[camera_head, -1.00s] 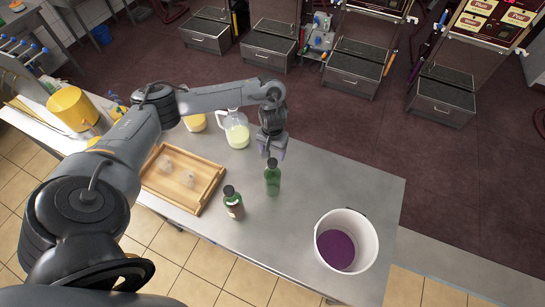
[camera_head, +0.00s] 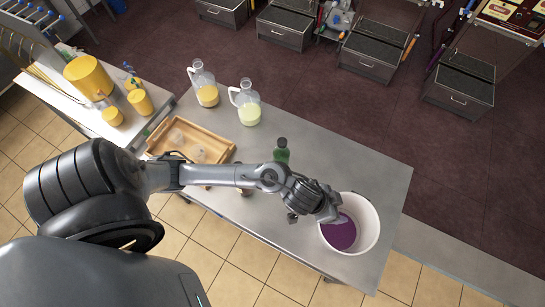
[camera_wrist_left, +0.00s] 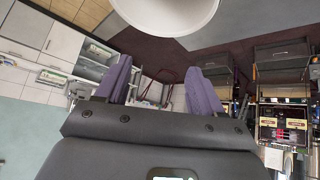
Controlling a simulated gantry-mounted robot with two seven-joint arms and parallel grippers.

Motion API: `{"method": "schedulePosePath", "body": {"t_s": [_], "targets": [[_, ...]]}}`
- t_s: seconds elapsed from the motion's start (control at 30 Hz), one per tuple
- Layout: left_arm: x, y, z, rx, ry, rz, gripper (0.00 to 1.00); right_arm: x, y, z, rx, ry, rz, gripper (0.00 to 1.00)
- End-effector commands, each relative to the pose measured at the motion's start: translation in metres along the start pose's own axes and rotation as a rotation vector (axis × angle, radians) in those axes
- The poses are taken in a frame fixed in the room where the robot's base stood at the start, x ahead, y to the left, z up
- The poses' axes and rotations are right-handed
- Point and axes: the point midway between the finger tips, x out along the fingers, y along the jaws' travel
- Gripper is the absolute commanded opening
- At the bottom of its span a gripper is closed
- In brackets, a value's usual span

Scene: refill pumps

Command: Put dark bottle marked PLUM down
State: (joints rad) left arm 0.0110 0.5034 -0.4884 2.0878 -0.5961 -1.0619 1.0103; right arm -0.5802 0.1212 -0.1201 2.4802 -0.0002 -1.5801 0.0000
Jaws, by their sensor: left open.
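My left arm reaches across the steel table, and its gripper (camera_head: 328,206) is at the left rim of the white bucket (camera_head: 371,232). The wrist view shows the gripper's two purple fingers apart (camera_wrist_left: 160,82) with nothing between them; the bucket (camera_wrist_left: 165,12) is at the top of that view. A dark bottle with a pale label (camera_head: 246,192) is mostly hidden behind my forearm; only a bit of its base shows. I cannot read its label. A green bottle (camera_head: 281,151) stands upright just beyond the arm. My right gripper is out of view.
A wooden tray (camera_head: 160,138) with clear items is at the left. The table's back right (camera_head: 365,155) is clear.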

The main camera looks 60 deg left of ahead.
Motion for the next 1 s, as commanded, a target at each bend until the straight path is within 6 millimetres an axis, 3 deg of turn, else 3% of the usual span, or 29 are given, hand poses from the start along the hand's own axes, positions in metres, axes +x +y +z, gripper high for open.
{"method": "schedulePosePath", "body": {"t_s": [0.07,0.3,0.5,0.67,1.0], "targets": [[-0.022,0.003,0.012,-0.023,-0.010,-0.046,0.68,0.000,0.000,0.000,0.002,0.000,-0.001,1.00],[-0.085,-0.030,0.075,-0.083,-0.199,-0.166,0.68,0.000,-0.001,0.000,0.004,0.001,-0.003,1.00],[-0.119,-0.044,0.117,-0.114,-0.331,-0.178,0.70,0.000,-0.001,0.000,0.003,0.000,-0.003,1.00],[-0.128,-0.046,0.128,-0.118,-0.363,-0.176,0.70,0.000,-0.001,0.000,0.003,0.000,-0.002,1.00],[-0.128,-0.046,0.128,-0.115,-0.363,-0.176,0.70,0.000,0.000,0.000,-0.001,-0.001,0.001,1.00]]}}
